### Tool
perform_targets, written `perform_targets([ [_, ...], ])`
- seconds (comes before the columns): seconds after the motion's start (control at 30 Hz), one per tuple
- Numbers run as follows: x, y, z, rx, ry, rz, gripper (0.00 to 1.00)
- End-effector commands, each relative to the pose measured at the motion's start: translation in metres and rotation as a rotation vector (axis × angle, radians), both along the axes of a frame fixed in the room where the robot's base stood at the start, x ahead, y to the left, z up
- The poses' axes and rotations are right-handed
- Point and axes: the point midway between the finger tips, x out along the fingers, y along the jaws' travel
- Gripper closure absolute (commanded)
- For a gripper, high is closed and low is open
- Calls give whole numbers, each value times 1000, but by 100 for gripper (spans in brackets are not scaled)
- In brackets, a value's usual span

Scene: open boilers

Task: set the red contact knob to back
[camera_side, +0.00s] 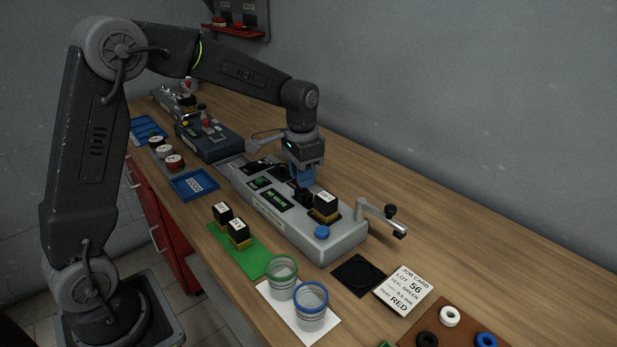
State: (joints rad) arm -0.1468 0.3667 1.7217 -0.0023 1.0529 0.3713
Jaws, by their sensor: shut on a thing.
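My gripper (303,178) points down over the long grey machine (330,245) in the middle of the bench. Its blue fingers are shut on a small dark knob-like part (303,196) on the machine's top. The fingers hide most of this part, so I cannot tell its setting. I see no red on it from here. To its right a black block with a white label and yellow base (325,207) stands on the machine. A green-lit display (277,199) is to its left, and a blue button (322,232) is at the near end.
A lever (382,217) sticks out from the machine's right end. Labelled black blocks stand on a green mat (250,262). Two clear cups (311,312) stand on a white sheet. A job card (404,290) lies to the right. A dark blue device (210,142) is behind, left.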

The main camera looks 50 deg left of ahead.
Motion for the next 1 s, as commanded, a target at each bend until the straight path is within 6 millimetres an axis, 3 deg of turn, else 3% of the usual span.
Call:
perform_targets([
  [0.27,0,6,1,7,-1,-2,100],
  [0.3,0,7,1,7,-1,-1,70],
  [0.4,0,6,0,6,0,-1,62],
  [0.73,0,5,9,4,-3,-1,62],
  [1.0,0,5,61,5,-5,-1,62],
])
